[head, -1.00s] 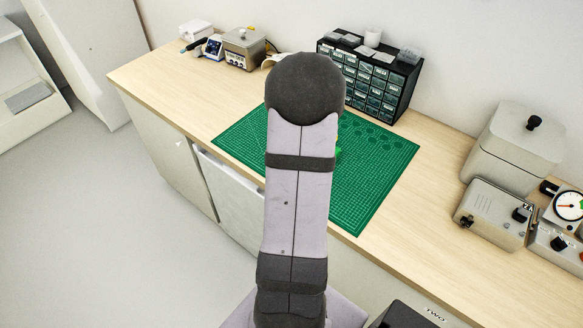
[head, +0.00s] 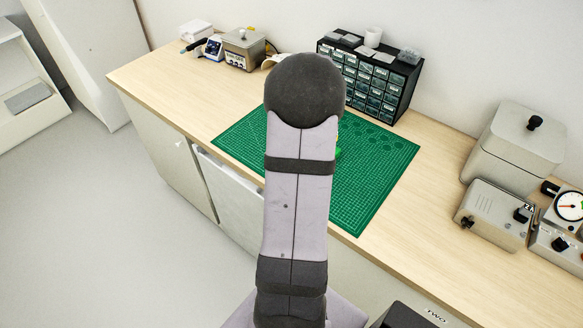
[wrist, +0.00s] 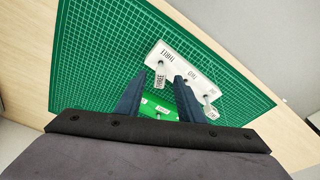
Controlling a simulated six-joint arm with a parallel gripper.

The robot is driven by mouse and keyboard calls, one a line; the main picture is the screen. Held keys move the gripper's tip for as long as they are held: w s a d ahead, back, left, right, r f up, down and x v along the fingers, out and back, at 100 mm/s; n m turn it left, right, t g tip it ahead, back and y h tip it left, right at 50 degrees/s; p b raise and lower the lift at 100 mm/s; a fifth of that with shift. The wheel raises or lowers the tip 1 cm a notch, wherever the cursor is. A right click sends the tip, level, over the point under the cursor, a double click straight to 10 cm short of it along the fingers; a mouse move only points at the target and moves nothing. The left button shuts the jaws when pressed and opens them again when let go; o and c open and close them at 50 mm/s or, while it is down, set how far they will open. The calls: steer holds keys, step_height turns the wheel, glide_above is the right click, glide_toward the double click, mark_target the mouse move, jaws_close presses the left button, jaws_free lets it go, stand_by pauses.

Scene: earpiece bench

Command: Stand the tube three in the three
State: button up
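In the wrist view a white block (wrist: 174,58) with printed names, THREE and ONE among them, lies on the green mat. A small tube tagged THREE (wrist: 160,74) shows at the block's near edge, by its THREE end. Whether it sits in a hole is too small to tell. My gripper (wrist: 160,78) is open, with the tagged tube in line between its fingertips and gaps on both sides. A bright green block (wrist: 158,103) with a white label shows between the fingers, partly hidden by them. In the head view my arm hides the gripper and white block.
More small tubes or tags (wrist: 208,104) stand by the right finger. The green cutting mat (head: 375,185) is largely clear. A drawer cabinet (head: 370,80) stands behind it. A grey instrument box (head: 492,213) and a lidded container (head: 515,145) stand at right.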

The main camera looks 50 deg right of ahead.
step_height(320, 180, up, 7)
steer(key=a+b, duration=0.1)
steer(key=b, duration=0.1)
steer(key=shift+s+f, duration=0.2)
steer(key=shift+s, duration=0.05)
stand_by(0.4)
steer(key=s+a+f+n+y, duration=0.2)
steer(key=s+a+f, duration=0.2)
steer(key=a+f, duration=0.55)
steer(key=w+a+r+n, duration=0.1)
steer(key=a+n, duration=0.4)
steer(key=a, duration=0.9)
steer(key=w+a+r+n, duration=0.1)
steer(key=a+n, duration=0.5)
steer(key=a, duration=0.8)
steer(key=shift+w+g, duration=0.4)
